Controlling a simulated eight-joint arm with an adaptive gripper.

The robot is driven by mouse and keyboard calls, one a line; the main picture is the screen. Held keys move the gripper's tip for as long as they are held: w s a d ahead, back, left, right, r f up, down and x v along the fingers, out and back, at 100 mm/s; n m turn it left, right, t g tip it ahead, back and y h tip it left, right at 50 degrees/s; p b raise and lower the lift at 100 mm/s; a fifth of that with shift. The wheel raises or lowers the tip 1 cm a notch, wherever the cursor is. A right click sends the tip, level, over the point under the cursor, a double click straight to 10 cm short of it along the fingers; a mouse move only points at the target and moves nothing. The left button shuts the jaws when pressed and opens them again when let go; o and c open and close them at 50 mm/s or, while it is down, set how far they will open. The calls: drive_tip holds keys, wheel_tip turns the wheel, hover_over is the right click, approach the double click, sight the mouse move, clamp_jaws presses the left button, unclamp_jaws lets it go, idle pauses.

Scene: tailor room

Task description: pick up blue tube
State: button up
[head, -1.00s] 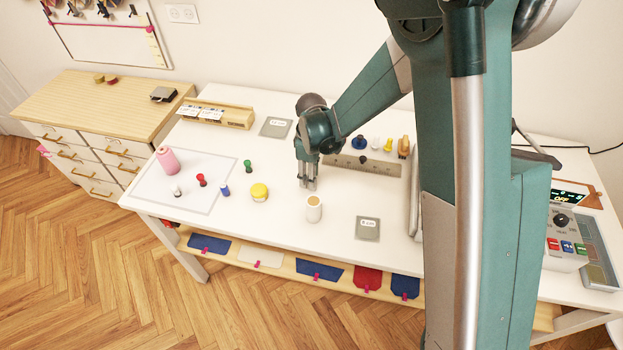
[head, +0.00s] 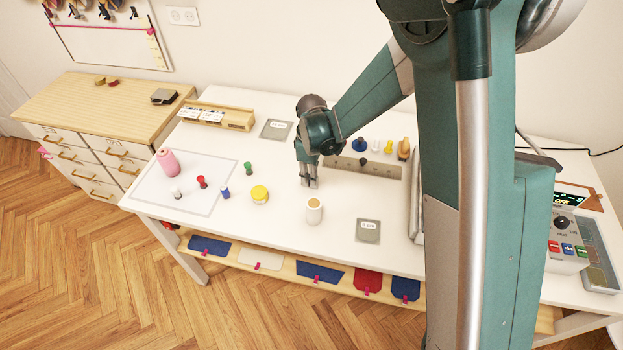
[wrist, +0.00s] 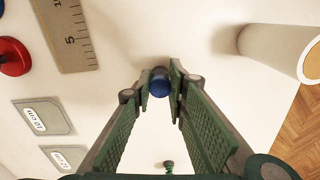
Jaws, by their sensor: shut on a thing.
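In the wrist view, a small round-ended blue tube (wrist: 159,82) sits between the tips of my gripper (wrist: 160,85), and the fingers are shut on it. Only its end shows, so its length is hidden. In the head view my gripper (head: 308,183) points down close to the white table, and the tube between its fingers cannot be made out. Another small blue piece (head: 225,191) stands apart to the left, near the edge of the pale mat.
A white cylinder (head: 314,211) stands close in front of my gripper. A ruler block (head: 362,166) lies to its right. A yellow-topped jar (head: 260,194), a green piece (head: 248,168) and a red piece (head: 201,182) stand to the left. Bare table (head: 285,228) shows in front.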

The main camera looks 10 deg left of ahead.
drive_tip(key=shift+r, duration=4.85)
